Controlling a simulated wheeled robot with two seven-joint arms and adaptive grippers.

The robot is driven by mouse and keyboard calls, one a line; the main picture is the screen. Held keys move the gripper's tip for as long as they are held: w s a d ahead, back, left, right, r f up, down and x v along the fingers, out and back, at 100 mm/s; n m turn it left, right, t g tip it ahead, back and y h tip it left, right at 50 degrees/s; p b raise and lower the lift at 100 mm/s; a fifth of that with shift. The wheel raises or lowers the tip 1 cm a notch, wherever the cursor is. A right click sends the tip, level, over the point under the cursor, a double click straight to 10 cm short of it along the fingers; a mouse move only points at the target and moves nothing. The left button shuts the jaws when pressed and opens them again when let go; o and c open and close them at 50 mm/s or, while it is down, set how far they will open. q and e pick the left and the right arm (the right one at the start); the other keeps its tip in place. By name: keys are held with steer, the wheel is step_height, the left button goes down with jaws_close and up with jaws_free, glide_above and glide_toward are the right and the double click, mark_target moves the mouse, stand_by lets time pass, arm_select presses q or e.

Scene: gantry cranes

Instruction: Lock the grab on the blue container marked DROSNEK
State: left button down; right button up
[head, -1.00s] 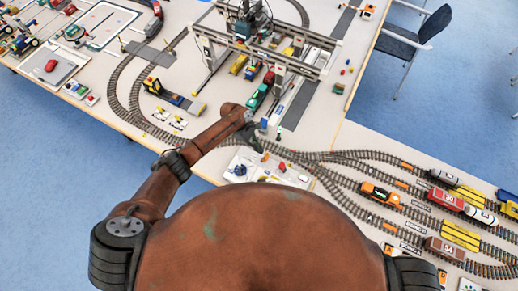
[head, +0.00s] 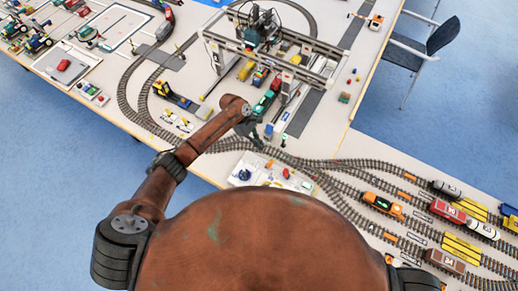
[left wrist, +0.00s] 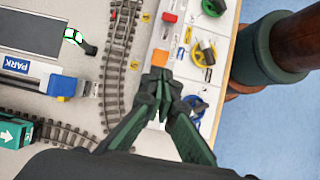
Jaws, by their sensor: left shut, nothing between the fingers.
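The gantry crane (head: 312,75) stands over the track at the upper middle of the head view, with its dark hoist (head: 262,28) on top. Small yellow, blue and green vehicles or loads sit beneath it. No marking DROSNEK can be read, so I cannot tell which is that container. A white control panel (head: 248,166) lies in front of the crane; in the left wrist view it (left wrist: 172,30) carries an orange block (left wrist: 180,53) and coloured wheels. My left gripper (left wrist: 158,75) is shut and empty over the panel, close to the orange block. My right gripper is not visible.
Model tracks (head: 335,163) run right towards several train cars. A yellow-and-blue vehicle (head: 172,95) stands left of the crane. A green box (left wrist: 12,132) shows at the wrist view's left edge. The table's front edge and a chair (head: 425,50) bound the space.

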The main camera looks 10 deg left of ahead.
arm_select(q)
steer(key=shift+s+d+r, duration=0.1)
steer(key=shift+d+r, duration=0.1)
steer(key=shift+r, duration=1.35)
